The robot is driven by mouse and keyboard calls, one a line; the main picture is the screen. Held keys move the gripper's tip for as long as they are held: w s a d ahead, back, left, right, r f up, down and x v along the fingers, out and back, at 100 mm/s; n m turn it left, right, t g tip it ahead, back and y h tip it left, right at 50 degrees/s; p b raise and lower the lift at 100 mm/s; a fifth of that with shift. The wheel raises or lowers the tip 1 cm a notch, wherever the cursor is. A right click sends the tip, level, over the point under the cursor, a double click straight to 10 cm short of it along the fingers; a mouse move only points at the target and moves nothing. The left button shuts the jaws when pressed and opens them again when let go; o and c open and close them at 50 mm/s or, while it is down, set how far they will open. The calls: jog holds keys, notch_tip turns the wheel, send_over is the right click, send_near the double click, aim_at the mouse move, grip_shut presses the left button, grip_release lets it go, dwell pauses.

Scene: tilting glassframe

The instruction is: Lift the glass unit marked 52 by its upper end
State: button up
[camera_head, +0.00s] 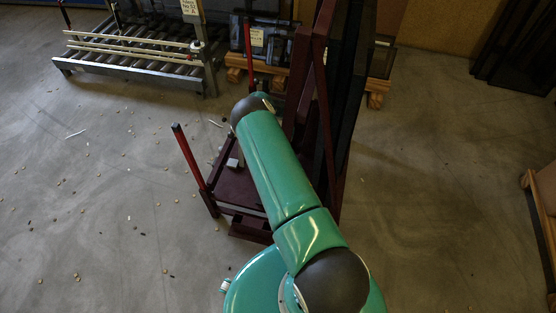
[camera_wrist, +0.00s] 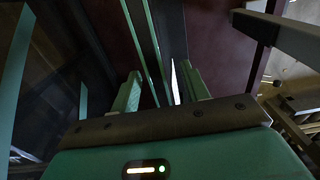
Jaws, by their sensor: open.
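In the wrist view, my gripper (camera_wrist: 162,88) is open, its two green-padded fingers apart. Narrow glass with pale green edges (camera_wrist: 150,45) runs up from between the fingers. I cannot tell whether either finger touches it, and no 52 mark shows on it. In the head view, dark glass panes (camera_head: 352,75) stand steeply on the right side of a dark red frame (camera_head: 308,75). My teal arm reaches up to the frame's left side, and my gripper is hidden there.
A dark red board (camera_wrist: 222,45) is close right of the fingers. A grey bar (camera_wrist: 285,38) crosses at upper right. A red post (camera_head: 188,155) rises from the frame's base. A roller conveyor (camera_head: 135,55) stands back left. Open floor, littered with small bits, lies left.

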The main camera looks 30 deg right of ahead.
jog(key=shift+f, duration=0.3)
grip_shut()
jog(key=shift+s+d, duration=0.2)
dwell(0.9)
jog(key=shift+w, duration=0.1)
